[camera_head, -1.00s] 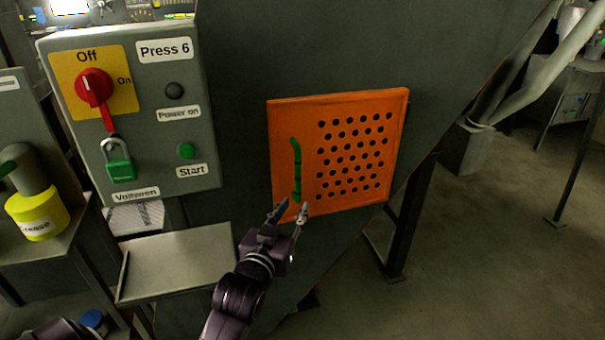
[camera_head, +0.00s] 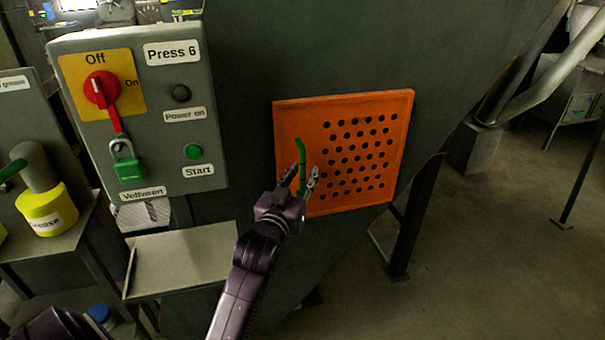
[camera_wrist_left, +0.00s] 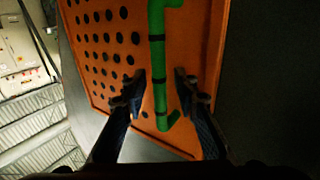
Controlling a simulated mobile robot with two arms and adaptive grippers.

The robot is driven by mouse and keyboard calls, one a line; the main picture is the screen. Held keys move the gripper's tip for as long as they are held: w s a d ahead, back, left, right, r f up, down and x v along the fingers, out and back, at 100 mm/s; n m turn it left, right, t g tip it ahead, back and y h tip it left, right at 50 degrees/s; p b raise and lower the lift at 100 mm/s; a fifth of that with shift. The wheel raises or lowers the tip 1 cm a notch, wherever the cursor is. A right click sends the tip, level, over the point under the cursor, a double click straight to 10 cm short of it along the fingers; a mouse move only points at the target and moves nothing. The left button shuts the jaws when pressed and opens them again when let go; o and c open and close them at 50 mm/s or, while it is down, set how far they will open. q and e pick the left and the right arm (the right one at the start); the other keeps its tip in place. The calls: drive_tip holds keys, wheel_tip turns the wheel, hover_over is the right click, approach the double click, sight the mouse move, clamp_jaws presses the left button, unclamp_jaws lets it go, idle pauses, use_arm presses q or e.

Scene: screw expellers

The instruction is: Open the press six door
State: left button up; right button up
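The press six door is an orange panel (camera_head: 345,110) with several round holes, closed on the grey press body. Its green handle (camera_head: 301,155) runs upright near the door's left edge. My left gripper (camera_head: 301,176) is at the lower part of the handle with its fingers spread to either side. The left wrist view shows the handle (camera_wrist_left: 157,60) between the two open fingertips (camera_wrist_left: 163,85), with gaps on both sides. The lower end of the handle shows below the fingertips there. My right gripper is not in view.
A grey control box (camera_head: 145,110) labelled Press 6, with a red switch and green padlock, stands left of the door. Below it is a grey shelf (camera_head: 180,262). A yellow grease container (camera_head: 47,210) is at far left. Open floor (camera_head: 480,260) lies at right.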

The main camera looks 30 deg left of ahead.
use_arm(q)
drive_tip(key=shift+c, duration=0.6)
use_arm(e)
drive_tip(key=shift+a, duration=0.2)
use_arm(q)
clamp_jaws()
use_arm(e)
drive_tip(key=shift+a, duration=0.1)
